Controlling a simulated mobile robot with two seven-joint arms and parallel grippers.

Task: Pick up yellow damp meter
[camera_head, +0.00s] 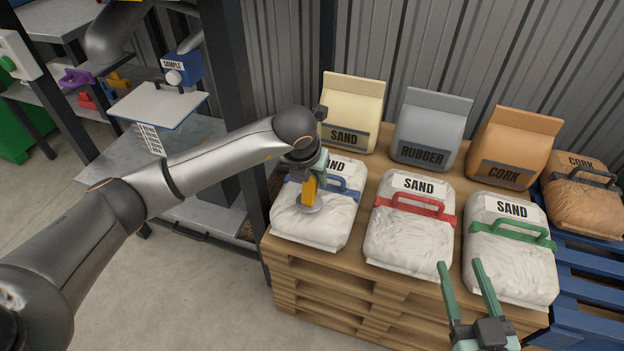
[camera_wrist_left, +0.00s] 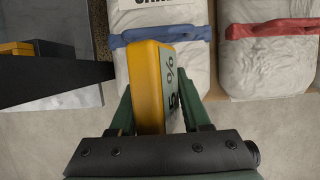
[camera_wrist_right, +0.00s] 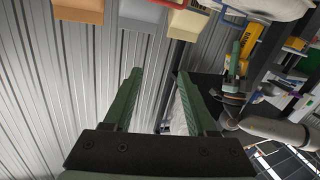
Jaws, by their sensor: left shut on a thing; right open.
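The yellow damp meter (camera_head: 309,190) is in my left gripper (camera_head: 315,172), over the white SAND bag with the blue handle (camera_head: 290,222). A round grey disc shows at the meter's lower end; I cannot tell whether it touches the bag. In the left wrist view the meter (camera_wrist_left: 146,85) stands between the green fingers of my left gripper (camera_wrist_left: 160,110), and its pale face shows a % sign. My right gripper (camera_head: 470,285) is open and empty, in front of the bag with the green handle. It also shows in the right wrist view (camera_wrist_right: 160,85).
Bags with red (camera_head: 405,235) and green (camera_head: 510,265) handles share the wooden pallet (camera_head: 330,295). SAND (camera_head: 350,105), RUBBER (camera_head: 428,125) and CORK (camera_head: 515,140) bags stand behind. A blue pallet (camera_head: 590,285) is at right. A metal bench (camera_head: 180,140) with a post is at left.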

